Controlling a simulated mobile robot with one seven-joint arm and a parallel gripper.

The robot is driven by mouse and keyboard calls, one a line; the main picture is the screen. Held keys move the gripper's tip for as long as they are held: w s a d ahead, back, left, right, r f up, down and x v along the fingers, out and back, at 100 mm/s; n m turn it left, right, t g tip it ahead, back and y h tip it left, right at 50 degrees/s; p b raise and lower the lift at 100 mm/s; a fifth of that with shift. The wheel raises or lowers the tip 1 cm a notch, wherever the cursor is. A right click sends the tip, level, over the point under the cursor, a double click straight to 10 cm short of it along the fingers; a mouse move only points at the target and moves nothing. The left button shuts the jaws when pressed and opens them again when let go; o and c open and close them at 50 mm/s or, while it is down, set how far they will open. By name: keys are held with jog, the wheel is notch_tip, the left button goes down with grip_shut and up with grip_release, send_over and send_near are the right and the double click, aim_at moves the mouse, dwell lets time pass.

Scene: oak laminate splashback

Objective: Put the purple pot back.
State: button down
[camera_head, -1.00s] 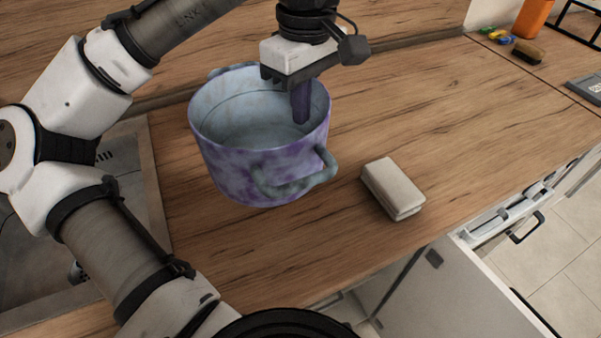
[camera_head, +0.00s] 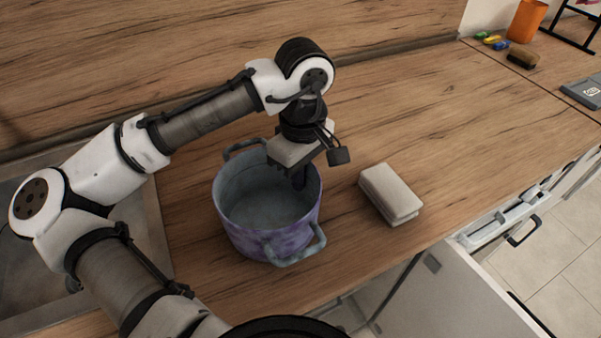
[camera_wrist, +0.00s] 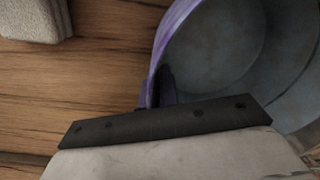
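The purple pot (camera_head: 262,238), mottled purple outside and blue-grey inside, is over the wooden counter beside the sink, apparently upright and low. Whether its base fully touches the counter is hard to tell. It has a handle at the back and one at the front. My gripper (camera_head: 299,180) points down at the pot's right rim and appears shut on it, one finger inside the wall. In the wrist view the pot's rim (camera_wrist: 172,32) runs down to the dark fingers (camera_wrist: 160,90). The outer finger is mostly hidden.
A pale sponge-like block (camera_head: 390,193) lies on the counter right of the pot. The sink (camera_head: 30,270) is at the left. An open drawer (camera_head: 495,228) is below the front edge. An orange container (camera_head: 526,20) and brush (camera_head: 523,58) are at the far right. The counter's right middle is clear.

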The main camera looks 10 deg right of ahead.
jog(key=shift+f, duration=0.2)
jog(key=c, duration=1.7)
grip_release()
notch_tip(320, 180, up, 12)
jog(key=shift+w+d+r+b, duration=0.15)
jog(key=shift+r+b, duration=0.1)
jog(key=shift+b, duration=0.15)
